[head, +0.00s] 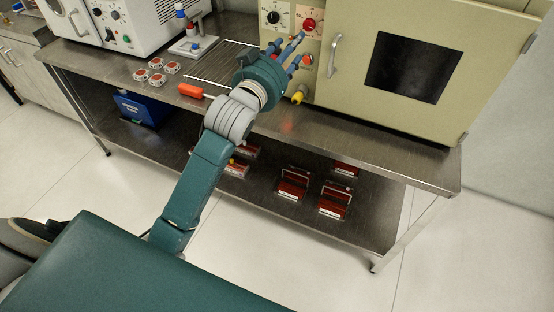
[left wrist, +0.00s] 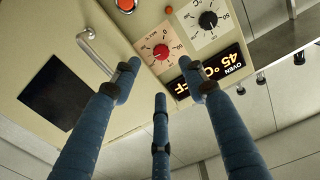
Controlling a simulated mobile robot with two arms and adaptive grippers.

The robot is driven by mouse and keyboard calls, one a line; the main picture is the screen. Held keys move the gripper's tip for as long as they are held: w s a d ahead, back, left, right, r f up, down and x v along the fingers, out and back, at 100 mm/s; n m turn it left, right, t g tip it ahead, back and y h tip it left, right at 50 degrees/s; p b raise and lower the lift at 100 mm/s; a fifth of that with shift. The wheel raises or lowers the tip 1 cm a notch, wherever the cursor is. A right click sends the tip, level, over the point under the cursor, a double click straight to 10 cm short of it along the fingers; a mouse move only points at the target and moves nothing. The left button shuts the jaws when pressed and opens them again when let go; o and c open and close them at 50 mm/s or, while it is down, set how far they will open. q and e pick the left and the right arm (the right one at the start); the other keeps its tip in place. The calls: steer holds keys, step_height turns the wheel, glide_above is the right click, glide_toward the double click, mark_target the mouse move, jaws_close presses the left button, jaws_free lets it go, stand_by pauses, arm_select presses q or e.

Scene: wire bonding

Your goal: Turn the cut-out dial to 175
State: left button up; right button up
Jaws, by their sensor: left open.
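The oven's control panel carries a red dial (head: 310,25) on a pale scale, likely the cut-out dial, and a black dial (head: 274,17) to its left. In the left wrist view the panel appears turned over, with the red dial (left wrist: 161,52) between two fingertips and the black dial (left wrist: 208,19) at upper right. The red dial's exact reading is too small to tell. My left gripper (head: 289,46) is open and empty, its blue fingers spread just below and in front of the dials; it also shows in the left wrist view (left wrist: 160,77). My right gripper is out of view.
The oven door (head: 375,35) has a handle (head: 334,55) right of the panel. A display (left wrist: 210,72) reads 45 °C OFF. A red button (left wrist: 126,4) is nearby. The steel bench (head: 350,132) holds an orange-handled tool (head: 190,90), a wire rack (head: 220,62) and small trays.

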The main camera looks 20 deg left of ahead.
arm_select(q)
steer(key=s+f+g+p, duration=0.1)
steer(key=s+f+g, duration=0.2)
steer(key=f, duration=1.3)
steer(key=s+f+g+p, duration=0.1)
steer(key=s+f+g, duration=0.3)
steer(key=f, duration=1.2)
steer(key=shift+s, duration=0.45)
steer(key=s+f+g, duration=0.3)
steer(key=s+f, duration=0.6)
steer(key=f, duration=0.4)
steer(key=s+f+g, duration=0.2)
steer(key=s+f, duration=0.7)
steer(key=f, duration=0.5)
steer(key=s+f+g, duration=0.1)
steer(key=s+f, duration=0.3)
steer(key=s, duration=0.7)
steer(key=s+f+g, duration=0.2)
steer(key=s+f, duration=0.3)
steer(key=s, duration=0.6)
steer(key=s+f+m+g, duration=0.1)
steer(key=s+f, duration=0.4)
steer(key=s, duration=0.6)
steer(key=shift+a+f+g+y, duration=0.25)
steer(key=shift+g+y, duration=0.05)
steer(key=shift+g, duration=0.2)
